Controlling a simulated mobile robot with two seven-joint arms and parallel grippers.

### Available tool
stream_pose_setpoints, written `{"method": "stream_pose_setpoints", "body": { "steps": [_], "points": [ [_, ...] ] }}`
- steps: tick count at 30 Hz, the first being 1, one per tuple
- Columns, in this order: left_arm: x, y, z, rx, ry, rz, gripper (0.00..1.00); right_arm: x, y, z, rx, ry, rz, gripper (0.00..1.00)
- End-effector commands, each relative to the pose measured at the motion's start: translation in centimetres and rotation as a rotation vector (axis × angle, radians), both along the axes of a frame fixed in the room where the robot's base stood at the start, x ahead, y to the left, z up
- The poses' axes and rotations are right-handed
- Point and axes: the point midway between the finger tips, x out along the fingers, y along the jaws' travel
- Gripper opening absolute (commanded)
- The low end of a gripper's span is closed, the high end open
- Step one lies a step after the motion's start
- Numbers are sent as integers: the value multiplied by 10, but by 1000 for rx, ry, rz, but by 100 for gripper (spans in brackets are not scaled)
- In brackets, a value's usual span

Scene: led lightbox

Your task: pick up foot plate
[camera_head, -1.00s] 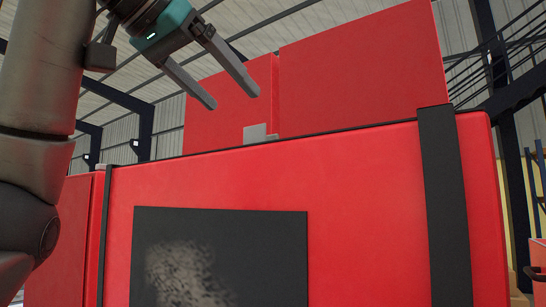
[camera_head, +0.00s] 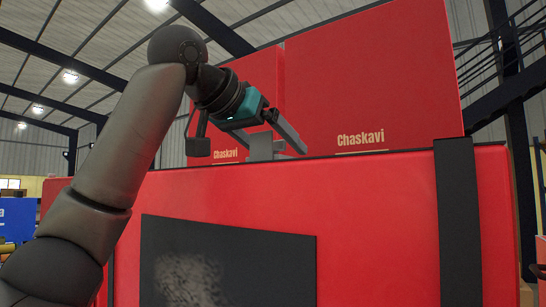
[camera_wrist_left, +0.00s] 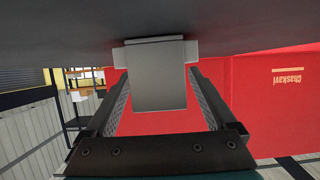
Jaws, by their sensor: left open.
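The foot plate (camera_head: 262,147) looks like a light grey plate at the top edge of the red box, partly hidden by my gripper in the head view. In the left wrist view the grey plate (camera_wrist_left: 160,85) fills the middle, with a wider part at its far end. My left gripper (camera_head: 280,152) is over the box's top edge at the plate. Its two open fingers (camera_wrist_left: 158,97) stand on either side of the plate, with gaps visible in the wrist view. My right gripper is not in view.
The large red box (camera_head: 370,220) has a dark panel (camera_head: 240,265) on its front and a black strip (camera_head: 458,220) at right. Two tall red panels marked "Chaskavi" (camera_head: 370,80) rise behind its top edge. Dark steel beams stand at right.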

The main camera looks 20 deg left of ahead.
Motion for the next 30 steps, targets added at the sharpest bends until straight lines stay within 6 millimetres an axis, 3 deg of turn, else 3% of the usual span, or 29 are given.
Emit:
{"method": "stream_pose_setpoints", "body": {
  "steps": [6,30],
  "points": [
    [0,0,0,0,0,0,88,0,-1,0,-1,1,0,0],
    [0,0,0,0,-1,0,0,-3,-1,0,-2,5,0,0]
  ]
}}
